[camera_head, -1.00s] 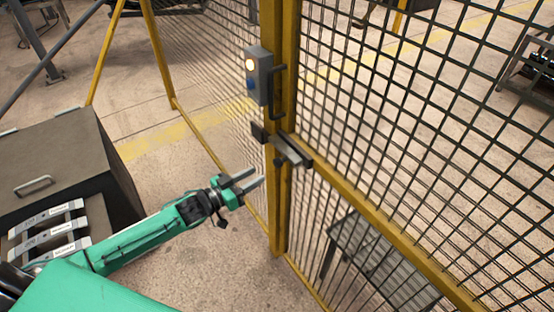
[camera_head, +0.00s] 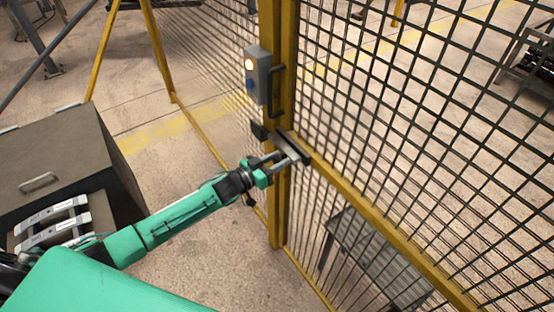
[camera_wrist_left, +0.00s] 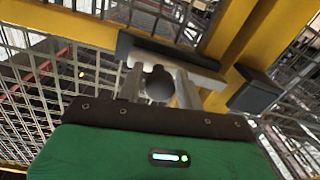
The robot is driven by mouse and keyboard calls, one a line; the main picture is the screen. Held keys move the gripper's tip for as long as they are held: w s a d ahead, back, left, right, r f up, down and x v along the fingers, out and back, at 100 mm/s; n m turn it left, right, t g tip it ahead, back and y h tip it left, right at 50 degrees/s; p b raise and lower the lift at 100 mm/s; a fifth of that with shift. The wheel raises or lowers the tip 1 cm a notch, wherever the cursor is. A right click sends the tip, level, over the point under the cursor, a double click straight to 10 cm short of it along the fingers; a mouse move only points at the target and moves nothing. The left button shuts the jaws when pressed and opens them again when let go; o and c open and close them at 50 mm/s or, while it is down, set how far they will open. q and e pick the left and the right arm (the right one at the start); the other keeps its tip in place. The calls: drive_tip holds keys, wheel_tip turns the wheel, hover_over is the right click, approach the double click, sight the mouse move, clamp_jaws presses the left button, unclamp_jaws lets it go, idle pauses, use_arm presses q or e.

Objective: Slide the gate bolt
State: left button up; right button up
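The gate bolt (camera_head: 293,149) is a grey bar across the yellow gate posts, with a dark bracket (camera_head: 259,131) at its left. In the left wrist view the bolt bar (camera_wrist_left: 172,52) spans the top middle, and its round dark knob (camera_wrist_left: 159,84) points toward the camera. My left gripper (camera_head: 283,159) is at the bolt in the head view. In the wrist view its two fingers (camera_wrist_left: 160,92) stand apart on either side of the knob, with narrow gaps visible. In the head view the knob is hidden by the gripper. My right gripper is not in view.
A grey box with a lit button (camera_head: 257,75) is on the post above the bolt, beside a dark handle (camera_head: 276,90). Mesh panels (camera_head: 420,120) flank the posts. A dark cabinet (camera_head: 60,160) stands at the left. Open floor (camera_head: 225,255) lies below the arm.

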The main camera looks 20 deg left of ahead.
use_arm(q)
clamp_jaws()
drive_tip(key=w+a, duration=0.1)
drive_tip(key=w+a+b, duration=0.1)
drive_tip(key=a, duration=0.1)
drive_tip(key=shift+w+a+b, duration=0.2)
drive_tip(key=shift+w+b, duration=0.1)
drive_tip(key=shift+o, duration=0.3)
unclamp_jaws()
drive_tip(key=shift+s, duration=0.1)
drive_tip(key=b, duration=0.4)
approach(278, 147)
drive_tip(key=v, duration=0.5)
drive_tip(key=shift+v, duration=1.1)
